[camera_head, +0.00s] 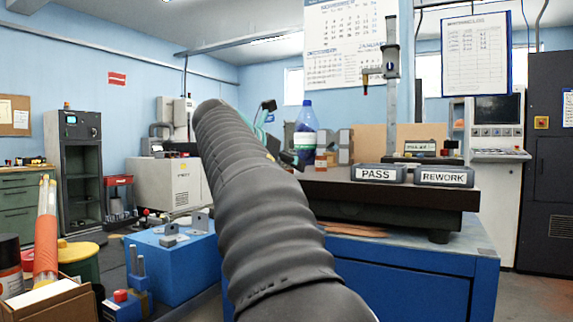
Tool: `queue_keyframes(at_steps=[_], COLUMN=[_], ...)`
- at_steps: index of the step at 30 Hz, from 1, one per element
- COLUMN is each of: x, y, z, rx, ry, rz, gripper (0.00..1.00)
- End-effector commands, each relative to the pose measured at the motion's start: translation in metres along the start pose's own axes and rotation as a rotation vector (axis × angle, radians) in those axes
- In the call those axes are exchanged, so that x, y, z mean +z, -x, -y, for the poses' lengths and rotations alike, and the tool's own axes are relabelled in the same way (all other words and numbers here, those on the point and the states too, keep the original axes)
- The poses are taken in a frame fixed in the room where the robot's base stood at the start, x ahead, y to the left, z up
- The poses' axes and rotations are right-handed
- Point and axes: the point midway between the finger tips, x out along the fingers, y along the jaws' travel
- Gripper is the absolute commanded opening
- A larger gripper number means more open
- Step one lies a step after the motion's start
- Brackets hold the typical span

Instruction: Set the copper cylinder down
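My gripper cannot be made out; the large black ribbed sleeve of my arm rises from the bottom middle to the upper left and covers that area. A small black and teal part shows just past the sleeve's right edge, and I cannot tell what it belongs to. I cannot make out the copper cylinder, nor whether anything is held. The dark bench plate (340,190) lies right of the sleeve. On its front edge stand a PASS block (377,174) and a REWORK block (444,176).
A gauge stand (391,90) rises behind the PASS block. A blue box (172,262) is at lower left. An orange tube (46,235) stands farther left. The plate's front left looks clear.

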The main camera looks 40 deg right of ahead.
Motion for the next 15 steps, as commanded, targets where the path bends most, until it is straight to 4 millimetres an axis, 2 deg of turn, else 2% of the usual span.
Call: queue_keyframes(at_steps=[10,15], x=[0.005,0.005], y=[0.002,0.028], z=[0.000,-0.001], rx=[0.000,0.004], ry=[0.000,0.001], rz=[0.000,0.001], gripper=[0.54,0.54])
